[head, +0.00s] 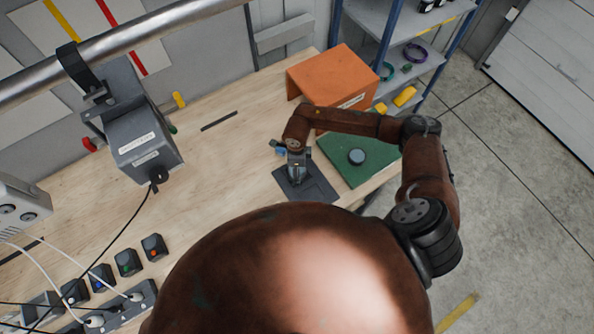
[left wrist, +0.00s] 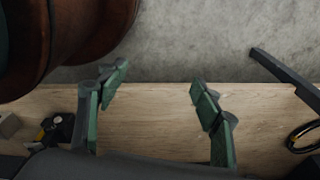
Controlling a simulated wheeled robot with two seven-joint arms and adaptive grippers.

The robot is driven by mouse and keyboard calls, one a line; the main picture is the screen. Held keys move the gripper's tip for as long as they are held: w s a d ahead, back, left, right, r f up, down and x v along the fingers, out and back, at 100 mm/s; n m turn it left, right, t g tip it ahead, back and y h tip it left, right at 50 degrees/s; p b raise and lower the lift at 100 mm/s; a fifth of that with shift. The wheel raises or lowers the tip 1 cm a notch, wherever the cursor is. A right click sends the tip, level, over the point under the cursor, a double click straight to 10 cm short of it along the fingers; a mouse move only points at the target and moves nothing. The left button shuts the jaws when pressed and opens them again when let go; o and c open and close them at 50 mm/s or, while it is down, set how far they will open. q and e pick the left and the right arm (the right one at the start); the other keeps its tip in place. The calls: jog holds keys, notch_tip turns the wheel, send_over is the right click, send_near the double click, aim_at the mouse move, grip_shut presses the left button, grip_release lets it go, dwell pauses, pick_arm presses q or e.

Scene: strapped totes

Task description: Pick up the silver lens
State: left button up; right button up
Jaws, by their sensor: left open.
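I cannot make out a clearly silver lens in either view. My right gripper (head: 296,170) points down over a dark grey plate (head: 318,190), left of the mat. Its fingers are too small to judge.
The wooden table (head: 225,165) has free room in its middle. An orange cover (head: 335,75) stands at the back right. A grey box (head: 145,145) hangs from a metal rail. Several small dark blocks and cables lie at left. Black-and-yellow (left wrist: 57,128) and ring-handled (left wrist: 303,137) items flank my left gripper.

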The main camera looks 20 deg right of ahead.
jog(key=c, duration=1.2)
pick_arm(q)
jog(key=shift+s+a, duration=0.1)
jog(key=shift+s, duration=0.65)
pick_arm(e)
jog(key=shift+c, duration=1)
pick_arm(q)
jog(key=shift+f, duration=0.1)
pick_arm(e)
jog(key=shift+r, duration=0.1)
